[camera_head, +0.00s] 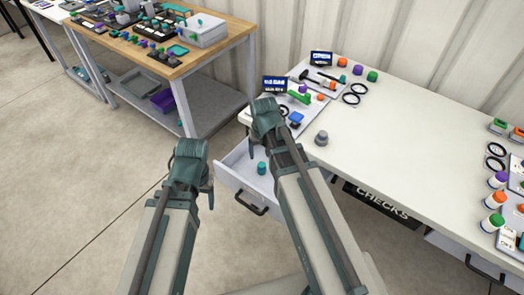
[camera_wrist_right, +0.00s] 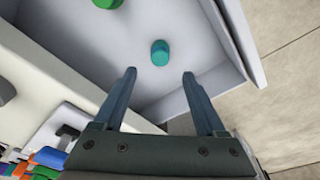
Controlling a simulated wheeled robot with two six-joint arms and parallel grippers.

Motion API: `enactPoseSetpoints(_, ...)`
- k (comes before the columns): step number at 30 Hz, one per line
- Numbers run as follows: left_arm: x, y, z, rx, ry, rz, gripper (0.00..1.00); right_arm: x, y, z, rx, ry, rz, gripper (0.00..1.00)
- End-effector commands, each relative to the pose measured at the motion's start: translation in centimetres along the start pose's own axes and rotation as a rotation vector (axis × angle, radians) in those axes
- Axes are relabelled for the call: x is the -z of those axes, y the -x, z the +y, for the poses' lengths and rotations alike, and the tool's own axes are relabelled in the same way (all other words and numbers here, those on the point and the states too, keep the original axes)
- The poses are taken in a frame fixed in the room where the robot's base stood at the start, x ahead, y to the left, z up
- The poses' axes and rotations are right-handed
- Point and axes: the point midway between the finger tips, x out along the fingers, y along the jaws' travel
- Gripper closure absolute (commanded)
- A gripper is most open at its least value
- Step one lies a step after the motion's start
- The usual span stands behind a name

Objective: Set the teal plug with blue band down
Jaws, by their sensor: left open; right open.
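The teal plug (camera_head: 262,168) stands in the open drawer below the right-hand table; its blue band is hard to make out. In the right wrist view, the teal plug (camera_wrist_right: 160,54) rests on the drawer floor, just beyond the fingertips and centred between them. My right gripper (camera_wrist_right: 159,74) is open with nothing between its fingers, and appears above the drawer in the head view (camera_head: 264,128). My left gripper (camera_head: 200,168) is open, left of the drawer and apart from the plug; its fingertips are partly hidden.
The drawer (camera_head: 228,178) is pulled out, with a dark handle at its front. A green piece (camera_wrist_right: 107,3) lies in it at the wrist view's top edge. A grey knob (camera_head: 321,138) stands on the white table (camera_head: 400,150). A wooden bench (camera_head: 215,47) stands at back left.

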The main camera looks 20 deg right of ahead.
Motion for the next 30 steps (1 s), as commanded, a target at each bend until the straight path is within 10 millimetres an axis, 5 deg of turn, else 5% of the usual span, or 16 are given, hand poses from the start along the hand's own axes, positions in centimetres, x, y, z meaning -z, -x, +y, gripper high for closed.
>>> enactPoseSetpoints(4, -0.1, 2.6, -0.2, 0.0, 0.0, 0.0, 0.32, 0.0, 2.6, 0.0, 0.0, 0.0, 0.0, 0.27)
enactPoseSetpoints(13, -0.2, 3.0, -0.3, 0.0, 0.001, 0.0, 0.32, -0.5, 3.1, -0.4, -0.001, 0.015, -0.006, 0.27)
enactPoseSetpoints(24, -0.2, 3.0, -0.3, 0.0, 0.0, 0.0, 0.32, -12.1, 4.7, -8.0, -0.059, 0.398, -0.156, 0.27)
enactPoseSetpoints(30, -0.2, 3.0, -0.3, 0.0, 0.0, 0.0, 0.32, -13.9, 5.1, -8.8, -0.074, 0.464, -0.184, 0.27)
